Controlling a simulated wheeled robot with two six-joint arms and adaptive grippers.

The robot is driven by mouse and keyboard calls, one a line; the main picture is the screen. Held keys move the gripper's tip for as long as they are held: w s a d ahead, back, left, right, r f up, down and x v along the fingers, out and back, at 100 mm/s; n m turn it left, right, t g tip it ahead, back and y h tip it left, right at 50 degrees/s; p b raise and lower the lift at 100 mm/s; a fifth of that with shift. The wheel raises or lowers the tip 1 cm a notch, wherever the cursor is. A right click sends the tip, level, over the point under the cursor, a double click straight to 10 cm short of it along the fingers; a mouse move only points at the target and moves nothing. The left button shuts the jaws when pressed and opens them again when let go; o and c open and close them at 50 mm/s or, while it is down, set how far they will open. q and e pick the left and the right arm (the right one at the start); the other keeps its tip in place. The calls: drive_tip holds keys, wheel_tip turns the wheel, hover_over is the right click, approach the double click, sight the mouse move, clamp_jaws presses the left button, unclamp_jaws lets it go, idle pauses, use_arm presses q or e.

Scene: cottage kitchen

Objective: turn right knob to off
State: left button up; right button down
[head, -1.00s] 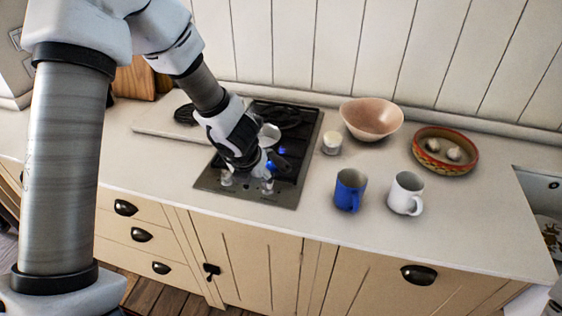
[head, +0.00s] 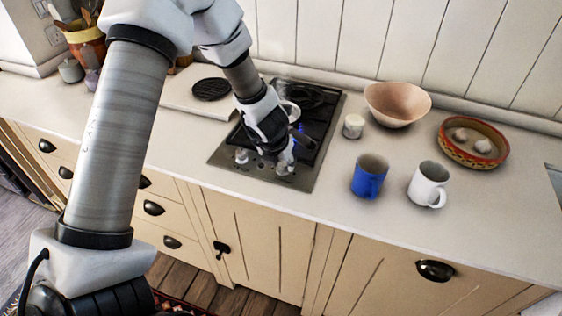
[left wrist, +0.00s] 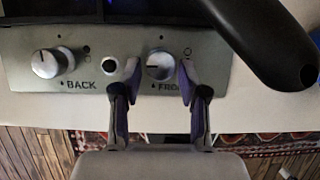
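The right knob (left wrist: 160,65), silver with a pale pointer line, is on the hob's front panel above the partly covered label "FRONT". In the left wrist view its pointer looks turned toward the left. My left gripper (left wrist: 158,78) is open, its fingertips on either side of this knob; I cannot tell whether they touch it. In the head view my left gripper (head: 284,150) is over the hob's front edge by the right knob (head: 285,168). The left knob (left wrist: 46,63), labelled "BACK", also shows in the head view (head: 241,156). My right gripper is out of view.
A pan's dark handle (left wrist: 268,50) juts beside my left gripper. Blue flame (head: 300,131) shows on the hob (head: 222,158). A blue mug (head: 368,178), white mug (head: 428,186), candle-like jar (head: 353,126) and pink bowl (head: 398,105) stand to the right.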

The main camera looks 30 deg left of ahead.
use_arm(q)
clamp_jaws()
